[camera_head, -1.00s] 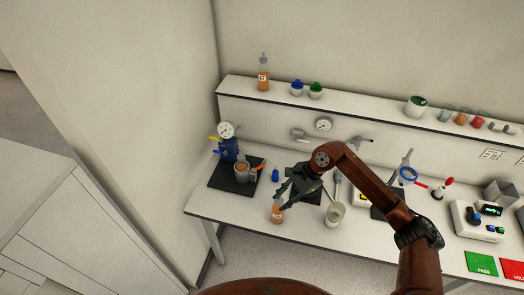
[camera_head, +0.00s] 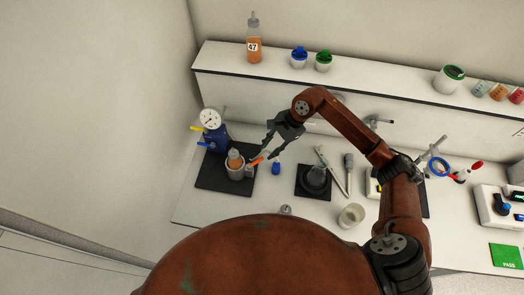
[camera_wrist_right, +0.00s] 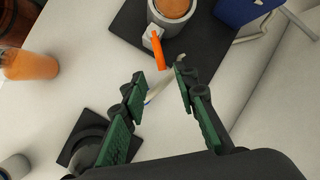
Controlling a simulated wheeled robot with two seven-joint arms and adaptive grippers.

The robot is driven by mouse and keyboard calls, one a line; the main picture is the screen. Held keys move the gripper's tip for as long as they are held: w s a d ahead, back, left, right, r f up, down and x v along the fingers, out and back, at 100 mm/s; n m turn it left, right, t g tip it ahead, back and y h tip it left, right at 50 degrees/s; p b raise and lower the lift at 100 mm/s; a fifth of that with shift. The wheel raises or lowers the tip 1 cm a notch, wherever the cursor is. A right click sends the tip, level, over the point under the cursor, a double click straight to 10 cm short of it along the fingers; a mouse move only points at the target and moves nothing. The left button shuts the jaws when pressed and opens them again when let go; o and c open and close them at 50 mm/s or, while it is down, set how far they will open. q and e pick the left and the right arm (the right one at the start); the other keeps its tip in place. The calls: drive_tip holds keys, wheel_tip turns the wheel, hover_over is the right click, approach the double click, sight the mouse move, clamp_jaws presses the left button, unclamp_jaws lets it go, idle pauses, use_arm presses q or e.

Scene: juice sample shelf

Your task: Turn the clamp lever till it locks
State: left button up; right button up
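The clamp lever (camera_head: 257,160) is a short orange handle on the side of a grey round holder (camera_head: 237,174), which stands on a black base at the left of the bench. An orange-filled container sits in the holder. In the right wrist view the lever (camera_wrist_right: 160,51) points down from the holder toward my fingers. My right gripper (camera_head: 270,148) is open and empty, just to the right of the lever. In the right wrist view its fingertips (camera_wrist_right: 158,76) are spread, with the lever's end near the gap between them; contact cannot be told. My left gripper is not in view.
A blue device with a dial gauge (camera_head: 211,119) stands behind the holder. A small blue item (camera_head: 276,168) lies close on the right. A black pad with a round grey part (camera_head: 314,181) is farther right. An orange bottle (camera_wrist_right: 30,65) stands at the wrist view's left.

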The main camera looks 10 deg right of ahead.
sight(261, 159)
drive_tip(key=p+x, duration=0.1)
drive_tip(key=x, duration=0.3)
drive_tip(key=shift+a, duration=0.1)
drive_tip(key=shift+x, duration=0.75)
drive_tip(key=shift+w+f, duration=0.1)
drive_tip(key=shift+w, duration=0.05)
drive_tip(key=shift+c, duration=0.3)
clamp_jaws()
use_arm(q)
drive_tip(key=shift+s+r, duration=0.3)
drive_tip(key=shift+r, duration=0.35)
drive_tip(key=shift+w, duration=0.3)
